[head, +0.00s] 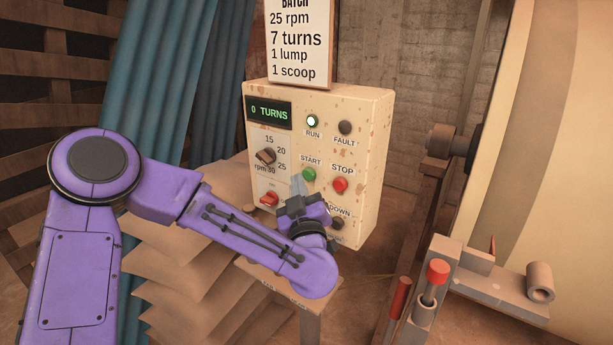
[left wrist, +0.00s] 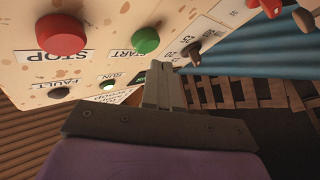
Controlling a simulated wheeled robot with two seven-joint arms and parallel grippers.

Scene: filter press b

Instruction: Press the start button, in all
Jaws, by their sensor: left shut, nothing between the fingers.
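The cream control box (head: 371,150) stands on a small stand and carries the green start button (head: 309,174), beside the red stop button (head: 340,185). The display (head: 268,112) reads "0 TURNS" and the run lamp (head: 313,121) glows white-green. My left gripper (head: 298,184) is shut and empty, just left of and below the start button in the head view. In the left wrist view the start button (left wrist: 145,40) is near the shut fingertips (left wrist: 158,68) but apart from them. Whether the fingers touch the panel is unclear. My right gripper is not in view.
A dark speed knob (head: 265,156) and a red switch (head: 269,199) sit left of the start button. A dark button (head: 337,223) is below. A batch sign (head: 299,42) stands above the box. Stacked sacks (head: 190,270) lie left; levers (head: 437,272) stand right.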

